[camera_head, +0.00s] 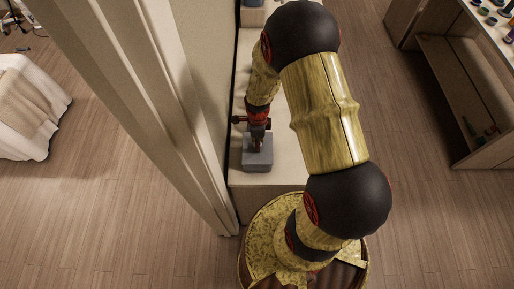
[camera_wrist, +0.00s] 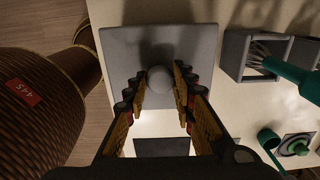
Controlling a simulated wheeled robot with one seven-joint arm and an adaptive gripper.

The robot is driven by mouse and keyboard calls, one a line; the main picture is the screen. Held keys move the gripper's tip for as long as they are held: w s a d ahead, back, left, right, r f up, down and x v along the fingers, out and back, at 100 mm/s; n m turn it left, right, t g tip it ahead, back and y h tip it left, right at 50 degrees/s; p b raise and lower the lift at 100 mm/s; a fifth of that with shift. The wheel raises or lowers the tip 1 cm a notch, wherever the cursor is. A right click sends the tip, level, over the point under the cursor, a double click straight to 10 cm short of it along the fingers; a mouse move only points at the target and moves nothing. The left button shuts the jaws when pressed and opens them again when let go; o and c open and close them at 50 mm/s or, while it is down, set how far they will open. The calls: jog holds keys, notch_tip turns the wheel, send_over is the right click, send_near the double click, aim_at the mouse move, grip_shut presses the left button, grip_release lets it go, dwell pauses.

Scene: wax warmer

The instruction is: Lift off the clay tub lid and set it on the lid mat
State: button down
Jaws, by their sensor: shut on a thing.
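The clay tub lid looks like a square grey slab with a pale round knob; in the wrist view, the lid (camera_wrist: 125,50) lies below my gripper (camera_wrist: 160,82). My fingers are shut on the knob, one on each side. In the head view, my gripper (camera_head: 257,146) is over a grey block (camera_head: 258,163) on the counter; I take this to be the lid and tub, but cannot tell them apart there. Whether the lid is seated or raised does not show clearly. I cannot make out the lid mat for sure.
In the wrist view, a grey open holder (camera_wrist: 233,55) with a green-handled tool (camera_wrist: 292,76) stands at right, and a green item (camera_wrist: 294,146) lies below it. A dark rectangle (camera_wrist: 160,147) on white shows near my gripper. A wall (camera_head: 185,110) runs left of the counter (camera_head: 262,180).

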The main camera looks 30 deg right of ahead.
jog(key=shift+r+p, duration=0.3)
jog(key=shift+r, duration=0.15)
dwell(0.7)
jog(key=shift+r+p, duration=1.25)
jog(key=shift+r, duration=0.75)
